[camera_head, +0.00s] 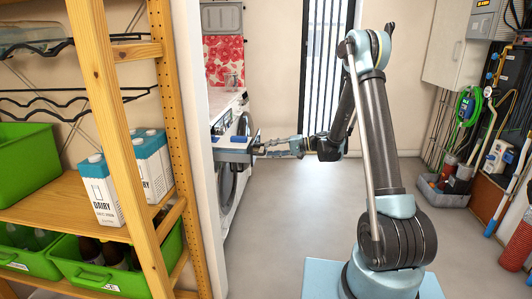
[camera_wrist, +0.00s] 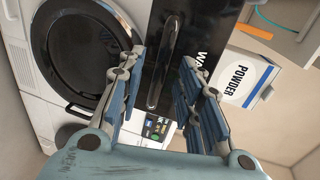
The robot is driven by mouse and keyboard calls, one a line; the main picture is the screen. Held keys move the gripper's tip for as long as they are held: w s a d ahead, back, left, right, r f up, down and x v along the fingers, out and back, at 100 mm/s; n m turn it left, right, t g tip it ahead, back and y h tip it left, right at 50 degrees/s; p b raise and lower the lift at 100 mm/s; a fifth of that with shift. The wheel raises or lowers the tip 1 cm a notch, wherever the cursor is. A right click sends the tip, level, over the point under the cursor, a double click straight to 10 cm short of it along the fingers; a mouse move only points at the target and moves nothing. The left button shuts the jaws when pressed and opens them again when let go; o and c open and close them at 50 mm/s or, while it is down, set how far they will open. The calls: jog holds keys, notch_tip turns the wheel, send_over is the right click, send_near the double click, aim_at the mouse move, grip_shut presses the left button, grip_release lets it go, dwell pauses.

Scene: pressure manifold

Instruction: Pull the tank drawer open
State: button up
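The tank drawer (camera_head: 233,156) stands out from the front of a white machine at centre left in the head view. In the wrist view its black front (camera_wrist: 205,28) shows pale lettering, partly cut off, and a long dark handle (camera_wrist: 165,62). My gripper (camera_head: 268,148) is level with the drawer front, just to its right in the head view. In the wrist view the fingers of my gripper (camera_wrist: 163,68) are apart, one on each side of the handle, with visible gaps. I cannot tell whether the fingertips touch the drawer front.
A white machine with a round dark door (camera_wrist: 88,50) is beside the drawer. A powder box (camera_wrist: 245,80) stands near it. A wooden shelf (camera_head: 125,130) with cartons and green bins stands left. Hoses and a grey bin (camera_head: 440,192) are at right. The middle floor is clear.

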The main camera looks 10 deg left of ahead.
jog(key=v, duration=0.8)
jog(key=shift+d, duration=0.25)
jog(key=shift+r, duration=0.1)
jog(key=s+d+r+t+h, duration=0.1)
jog(key=s+d+r+h, duration=0.25)
jog(key=s+d, duration=0.4)
jog(key=s+d+r+t+h, duration=0.1)
jog(key=s+d+r+h, duration=0.3)
jog(key=s, duration=0.6)
jog(key=s+d+f+h, duration=0.4)
jog(key=s+d, duration=0.5)
jog(key=s, duration=0.2)
jog(key=s+d+f+t+h, duration=0.1)
jog(key=s+d+f+h, duration=0.3)
jog(key=s+d, duration=0.6)
jog(key=shift+s+d+f+m, duration=0.3)
jog(key=shift+s+f, duration=0.1)
jog(key=shift+s, duration=0.3)
